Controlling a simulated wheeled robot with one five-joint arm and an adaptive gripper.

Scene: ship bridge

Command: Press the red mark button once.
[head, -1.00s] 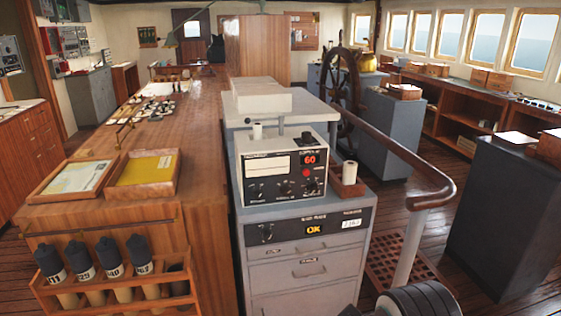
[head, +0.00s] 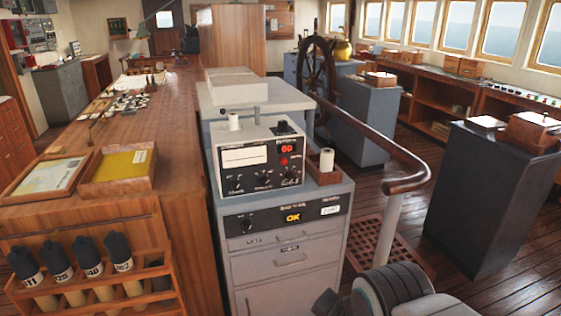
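A small red round button (head: 284,161) sits on the front face of a white and grey instrument box (head: 250,165), just below a red lit display reading 60 (head: 287,149). Black knobs are set along the bottom of the same face. The box stands on a grey drawer cabinet (head: 288,263). Nothing covers the button. My gripper is not in view; only dark, rounded parts of my arm show at the bottom right, well below the button and in front of the cabinet's right side.
A wooden handrail (head: 385,142) curves past the cabinet's right side on a white post. A paper roll (head: 327,161) in a wooden holder stands right of the box. A wooden rack of dark-capped tubes (head: 95,290) is at lower left.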

